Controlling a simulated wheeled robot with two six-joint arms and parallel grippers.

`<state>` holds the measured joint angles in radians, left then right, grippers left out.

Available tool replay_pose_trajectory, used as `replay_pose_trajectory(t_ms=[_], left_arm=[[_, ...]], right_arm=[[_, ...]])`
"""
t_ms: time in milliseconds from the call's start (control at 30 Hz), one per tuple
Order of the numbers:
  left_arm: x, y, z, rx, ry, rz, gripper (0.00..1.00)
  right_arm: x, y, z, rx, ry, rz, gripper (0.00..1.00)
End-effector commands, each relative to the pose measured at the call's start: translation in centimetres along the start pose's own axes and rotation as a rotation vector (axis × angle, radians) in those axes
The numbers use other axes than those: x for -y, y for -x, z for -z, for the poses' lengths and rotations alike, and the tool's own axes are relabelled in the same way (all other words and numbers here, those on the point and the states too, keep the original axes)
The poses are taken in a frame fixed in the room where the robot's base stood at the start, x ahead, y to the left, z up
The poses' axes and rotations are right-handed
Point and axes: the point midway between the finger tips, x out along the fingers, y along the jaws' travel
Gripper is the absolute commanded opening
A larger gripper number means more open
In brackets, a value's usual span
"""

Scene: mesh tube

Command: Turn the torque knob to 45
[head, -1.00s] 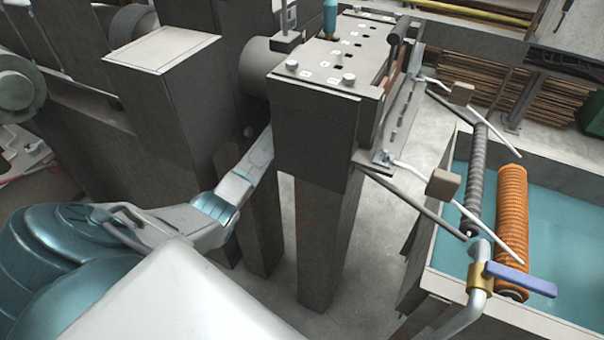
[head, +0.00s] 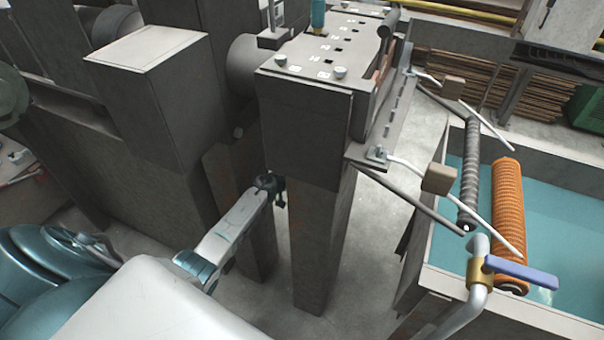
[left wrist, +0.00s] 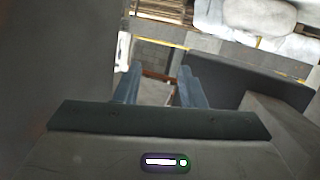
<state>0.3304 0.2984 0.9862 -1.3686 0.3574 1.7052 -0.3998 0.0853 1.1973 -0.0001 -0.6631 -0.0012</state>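The dark grey machine head (head: 300,95) carries two small silver knobs on its top near edge, a left one (head: 281,59) and a right one (head: 340,71). Small white labels lie beside them, too small to read, so I cannot tell which is the torque knob. My left gripper (head: 280,200) is in front of the machine's legs, below the head and well below the knobs, touching nothing that I can make out. In the left wrist view its two blue-grey fingers (left wrist: 158,88) stand apart with nothing between them. My right gripper is out of view.
A tank of blue-green water (head: 560,220) stands at the right, with an orange ribbed roller (head: 507,215) and a blue-handled valve (head: 520,273). Thin rods (head: 400,193) reach from the machine towards it. A grey block (head: 150,90) stands left of the machine.

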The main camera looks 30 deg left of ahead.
Motion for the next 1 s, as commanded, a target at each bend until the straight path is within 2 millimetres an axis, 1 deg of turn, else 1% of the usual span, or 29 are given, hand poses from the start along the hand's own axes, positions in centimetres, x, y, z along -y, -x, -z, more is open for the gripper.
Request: replay_pose_trajectory(t_ms=[33, 200, 533, 567, 600, 667, 700, 733, 767, 867, 900, 967, 1000], left_arm=[[0.0, 0.1, -0.7, 0.003, 0.000, 0.005, 0.36], [-0.1, 0.5, -1.9, 0.010, -0.005, 0.015, 0.36], [-0.1, 0.5, -2.2, 0.011, -0.007, 0.018, 0.36], [-0.1, 0.5, -2.2, 0.011, -0.007, 0.018, 0.32], [-0.1, 0.6, -2.3, 0.012, -0.007, 0.018, 0.25], [-0.1, 0.8, -2.8, 0.016, -0.008, 0.024, 0.13], [-0.1, 1.0, -3.6, 0.020, -0.006, 0.032, 0.05], [-0.1, 1.3, -4.4, 0.026, -0.008, 0.042, 0.00], [-0.1, 1.8, -5.4, 0.033, -0.007, 0.055, 0.00], [-0.1, 4.0, -10.6, 0.080, -0.011, 0.119, 0.00], [0.0, 5.4, -13.3, 0.112, -0.014, 0.154, 0.00], [-0.1, 7.9, -18.0, 0.176, -0.020, 0.211, 0.00], [-0.2, 10.0, -21.2, 0.229, -0.025, 0.249, 0.00]], right_arm=[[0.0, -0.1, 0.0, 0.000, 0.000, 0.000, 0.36], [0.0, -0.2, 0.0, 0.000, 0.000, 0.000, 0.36], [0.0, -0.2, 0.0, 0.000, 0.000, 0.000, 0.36], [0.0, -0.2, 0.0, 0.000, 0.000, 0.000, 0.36], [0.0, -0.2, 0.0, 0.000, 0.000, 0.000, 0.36], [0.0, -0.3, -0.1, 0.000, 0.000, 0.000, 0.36], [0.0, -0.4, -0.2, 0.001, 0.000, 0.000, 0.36], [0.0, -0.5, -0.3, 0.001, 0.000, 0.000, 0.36], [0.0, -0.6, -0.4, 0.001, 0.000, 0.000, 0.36], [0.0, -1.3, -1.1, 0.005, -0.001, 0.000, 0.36], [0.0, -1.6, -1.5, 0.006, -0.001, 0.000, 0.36], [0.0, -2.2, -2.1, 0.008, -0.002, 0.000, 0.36], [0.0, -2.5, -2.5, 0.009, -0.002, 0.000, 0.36]])
